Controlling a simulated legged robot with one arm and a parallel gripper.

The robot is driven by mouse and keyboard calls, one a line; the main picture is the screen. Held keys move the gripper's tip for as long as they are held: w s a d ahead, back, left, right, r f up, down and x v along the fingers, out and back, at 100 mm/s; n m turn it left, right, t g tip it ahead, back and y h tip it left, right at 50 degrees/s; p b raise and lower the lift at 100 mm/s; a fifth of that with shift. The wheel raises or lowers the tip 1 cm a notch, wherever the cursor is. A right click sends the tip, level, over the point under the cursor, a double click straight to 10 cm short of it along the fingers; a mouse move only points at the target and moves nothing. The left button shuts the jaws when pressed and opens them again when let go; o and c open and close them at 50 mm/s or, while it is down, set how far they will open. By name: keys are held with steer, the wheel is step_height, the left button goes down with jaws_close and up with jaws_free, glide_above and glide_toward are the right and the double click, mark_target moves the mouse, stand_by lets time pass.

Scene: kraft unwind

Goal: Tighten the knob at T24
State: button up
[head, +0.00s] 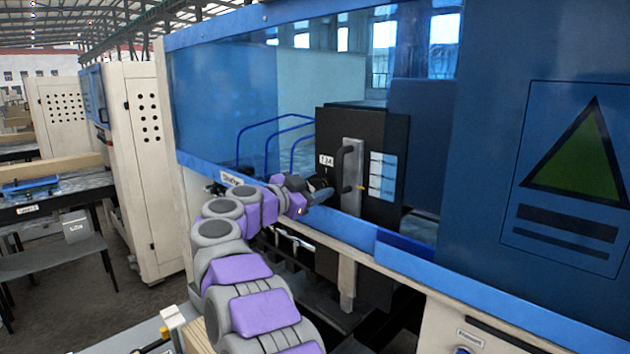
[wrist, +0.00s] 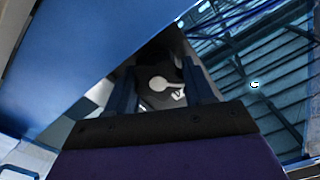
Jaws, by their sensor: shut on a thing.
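A black cabinet (head: 385,130) stands behind the machine's blue front, with a small white label (head: 326,160) that seems to read T24. My gripper (head: 322,194) reaches in at the cabinet's lower left, below this label. In the wrist view my gripper (wrist: 163,88) has its two dark fingers on either side of a dark piece, the knob (wrist: 158,98), with a white rounded mark on or just behind it. The fingers are shut on it. In the head view my gripper and wrist hide the knob. Its turn angle cannot be told.
A grey plate with a black handle (head: 347,170) sits just right of my gripper. Blue bent rails (head: 270,135) stand to the left behind the clear panel. The machine's blue lower edge (head: 350,228) runs beneath my wrist. A blue panel (wrist: 90,60) is close at left in the wrist view.

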steer(key=shift+m, duration=0.8)
steer(key=o, duration=1)
steer(key=shift+a+f, duration=0.1)
steer(key=shift+a, duration=0.1)
steer(key=shift+o, duration=0.2)
steer(key=b+v, duration=0.1)
steer(key=v, duration=1.6)
steer(key=shift+s+a, duration=0.15)
steer(key=shift+c, duration=0.2)
